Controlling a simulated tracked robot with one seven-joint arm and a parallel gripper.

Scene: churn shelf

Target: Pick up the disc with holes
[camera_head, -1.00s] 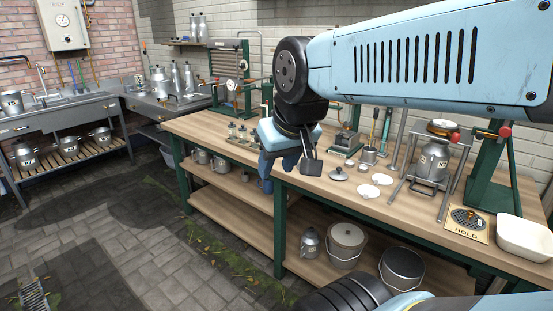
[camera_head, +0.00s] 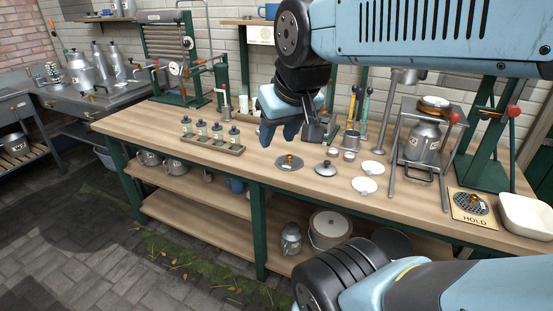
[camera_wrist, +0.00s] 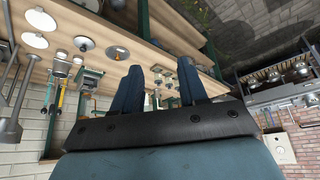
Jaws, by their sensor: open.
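A flat grey disc with an orange-brown knob (camera_head: 289,162) lies on the wooden bench (camera_head: 225,165); any holes are too small to make out. It also shows in the wrist view (camera_wrist: 118,53), upside down. A second, dark disc with visible holes (camera_head: 470,204) and a small orange knob lies on the HOLD card at the right end. My gripper (camera_head: 279,135) is open and empty, its blue fingers (camera_wrist: 160,82) apart. It hangs above the bench, behind and just left of the knobbed grey disc in the head view, far left of the HOLD card.
A grey lid with a black knob (camera_head: 326,169) and white discs (camera_head: 364,184) lie right of the grey disc. A rack of small bottles (camera_head: 212,138) stands left. A milk can in a metal frame (camera_head: 422,142) and a white tray (camera_head: 526,216) stand right. The bench's front is mostly clear.

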